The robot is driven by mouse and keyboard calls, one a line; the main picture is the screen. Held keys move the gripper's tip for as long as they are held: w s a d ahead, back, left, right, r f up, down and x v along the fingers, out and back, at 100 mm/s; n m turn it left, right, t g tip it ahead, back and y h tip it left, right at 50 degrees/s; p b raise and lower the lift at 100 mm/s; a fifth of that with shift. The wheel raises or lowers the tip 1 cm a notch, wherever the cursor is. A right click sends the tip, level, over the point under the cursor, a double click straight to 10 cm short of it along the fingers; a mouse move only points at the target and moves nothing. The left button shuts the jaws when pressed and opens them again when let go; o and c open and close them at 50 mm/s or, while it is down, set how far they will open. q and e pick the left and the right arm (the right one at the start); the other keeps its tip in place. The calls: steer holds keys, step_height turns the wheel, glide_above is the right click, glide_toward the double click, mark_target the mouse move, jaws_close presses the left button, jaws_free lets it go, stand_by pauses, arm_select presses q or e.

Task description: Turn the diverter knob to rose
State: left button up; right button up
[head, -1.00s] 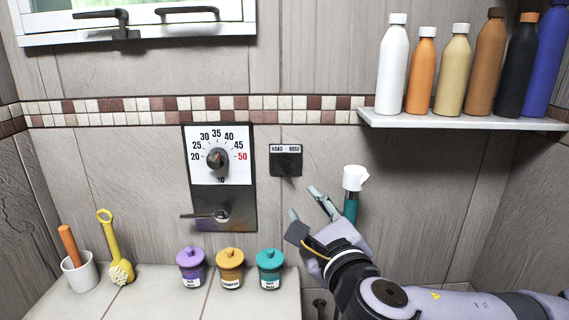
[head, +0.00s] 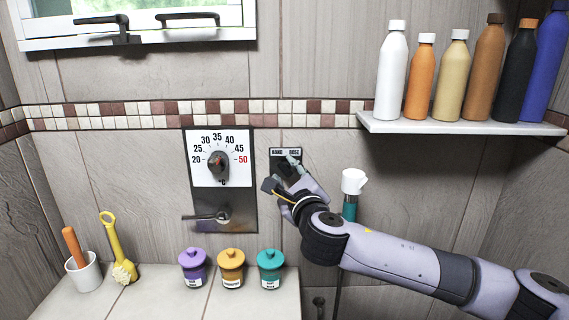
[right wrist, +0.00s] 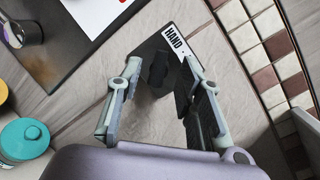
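The diverter is a dark plate (head: 275,157) with a white label reading HAND and ROSE, on the tiled wall right of the temperature panel. In the head view my right gripper (head: 281,172) is in front of the plate and hides most of it. In the right wrist view the dark diverter knob (right wrist: 158,70) lies between the open fingers of my right gripper (right wrist: 163,65), with a gap on the left finger's side. Contact with the right finger cannot be told. The word HAND shows; ROSE is hidden by a finger. My left gripper is out of view.
The temperature panel (head: 238,212) with its dial and lever is close on the left. A white-headed hand shower (head: 353,181) hangs to the right, near my forearm. Lidded jars (head: 231,270) stand on the ledge below; a shelf (head: 450,126) of bottles is upper right.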

mark_target(284, 167)
steer(key=shift+x, duration=1.4)
steer(key=shift+c, duration=0.5)
jaws_close()
